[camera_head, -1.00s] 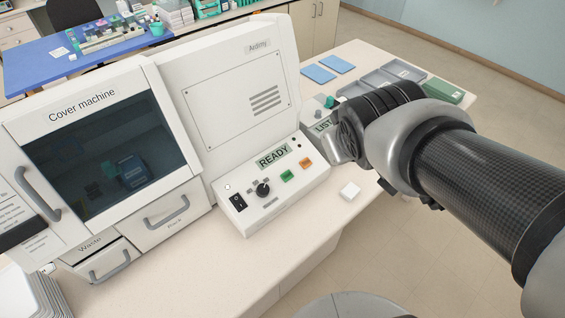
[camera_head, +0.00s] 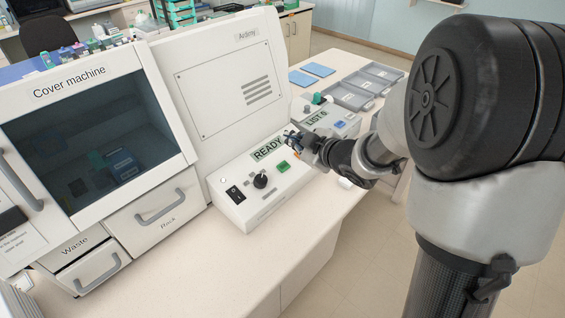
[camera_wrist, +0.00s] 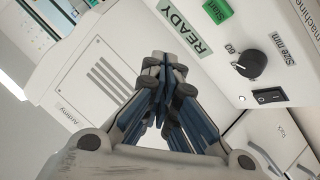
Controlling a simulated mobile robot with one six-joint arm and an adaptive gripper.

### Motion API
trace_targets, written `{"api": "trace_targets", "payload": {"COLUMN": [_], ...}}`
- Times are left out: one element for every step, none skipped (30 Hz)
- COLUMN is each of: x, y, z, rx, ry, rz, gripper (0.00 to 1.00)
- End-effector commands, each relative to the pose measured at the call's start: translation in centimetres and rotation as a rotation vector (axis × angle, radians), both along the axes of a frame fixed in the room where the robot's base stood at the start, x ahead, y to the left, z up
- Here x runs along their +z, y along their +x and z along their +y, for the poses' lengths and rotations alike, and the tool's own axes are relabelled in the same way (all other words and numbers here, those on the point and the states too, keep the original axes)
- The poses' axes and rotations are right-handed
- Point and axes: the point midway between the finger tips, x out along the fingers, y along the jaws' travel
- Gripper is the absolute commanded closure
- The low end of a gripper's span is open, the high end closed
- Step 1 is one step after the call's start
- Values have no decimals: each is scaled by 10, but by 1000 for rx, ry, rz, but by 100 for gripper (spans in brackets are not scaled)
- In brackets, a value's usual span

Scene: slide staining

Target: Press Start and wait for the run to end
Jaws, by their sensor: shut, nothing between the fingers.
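The cover machine's control panel (camera_head: 240,207) carries the green Start button (camera_head: 283,167), below a display (camera_head: 268,149) reading READY. My gripper (camera_head: 291,138) is shut and empty, at the right end of the display. In the wrist view its closed fingertips (camera_wrist: 165,60) point toward the panel, with the Start button beyond and to the right. I see no contact with the button.
A black knob (camera_head: 260,180) and a power switch (camera_head: 235,194) sit left of the Start button. A unit with a LIST display (camera_head: 316,118) stands to the right, with grey trays (camera_head: 362,88) beyond. A small white block (camera_head: 345,183) lies near the counter's front edge.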

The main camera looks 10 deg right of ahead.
Motion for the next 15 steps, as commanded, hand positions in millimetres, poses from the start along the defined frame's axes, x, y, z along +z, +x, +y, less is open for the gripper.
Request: {"api": "trace_targets", "payload": {"x": [1,1,1,1,0,0,-1,-2,-3,-5,-7,-10,-12,-15,-19], "y": [0,0,0,0,0,0,0,0,1,1,2,2,3,4,5], "z": [0,0,0,0,0,0,0,0,0,1,1,2,2,3,3], "rx": [-1,-1,-2,-2,-2,-2,-2,-2,-2,-2,-2,-2,-2,-2,-3], "ry": [0,-1,0,0,0,0,0,0,0,0,0,0,0,0,0], "rz": [-1,0,0,0,0,0,0,0,1,1,1,1,1,1,0], "gripper": [100,100,100,100,100,100,100,100,100,100,100,100,100,100,100]}}
